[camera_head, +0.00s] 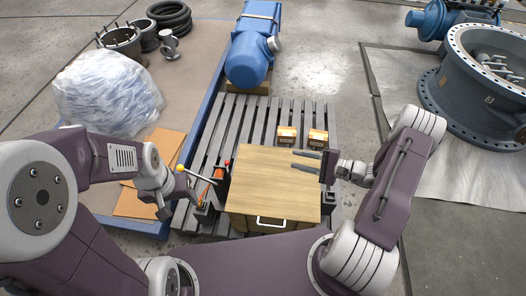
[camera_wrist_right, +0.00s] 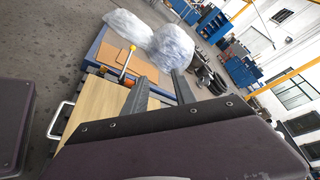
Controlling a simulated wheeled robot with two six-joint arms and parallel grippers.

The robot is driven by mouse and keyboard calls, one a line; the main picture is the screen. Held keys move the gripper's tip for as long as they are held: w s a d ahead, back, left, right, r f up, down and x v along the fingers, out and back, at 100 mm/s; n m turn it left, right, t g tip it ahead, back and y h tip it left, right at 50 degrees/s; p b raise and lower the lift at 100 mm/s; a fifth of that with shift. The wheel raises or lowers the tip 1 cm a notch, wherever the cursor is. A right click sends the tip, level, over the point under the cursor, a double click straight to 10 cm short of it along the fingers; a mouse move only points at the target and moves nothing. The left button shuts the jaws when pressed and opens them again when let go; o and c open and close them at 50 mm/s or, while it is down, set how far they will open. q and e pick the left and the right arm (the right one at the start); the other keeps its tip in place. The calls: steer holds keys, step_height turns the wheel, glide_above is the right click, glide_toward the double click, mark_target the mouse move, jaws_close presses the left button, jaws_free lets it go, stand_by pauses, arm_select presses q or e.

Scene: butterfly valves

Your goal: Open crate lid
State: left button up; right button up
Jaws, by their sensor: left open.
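The crate is topped by a flat light-wood lid (camera_head: 275,183), which looks closed. A white bar handle (camera_head: 271,222) sits at its near edge; lid (camera_wrist_right: 98,104) and handle (camera_wrist_right: 60,119) also show in the right wrist view. My right gripper (camera_head: 305,161) is open and empty, its two dark fingers pointing left over the lid's far right part. The fingers (camera_wrist_right: 160,88) are spread in the right wrist view. My left gripper (camera_head: 180,200) is open, left of the crate, beside an orange lever fixture. The crate's sides are mostly hidden under the lid.
The crate stands on a grey slatted pallet (camera_head: 216,135). The orange fixture with a yellow-ball rod (camera_head: 202,175) stands at its left. Two small boxes (camera_head: 302,137) sit behind the lid. A blue motor (camera_head: 250,58) lies farther back. A plastic-wrapped bundle (camera_head: 107,93) is at left.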

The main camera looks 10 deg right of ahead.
steer(key=shift+f, duration=0.1)
steer(key=x, duration=0.9)
steer(key=shift+w+d, duration=0.1)
steer(key=shift+d, duration=0.05)
steer(key=shift+c, duration=0.3)
jaws_close()
stand_by(0.7)
steer(key=shift+o, duration=0.3)
jaws_free()
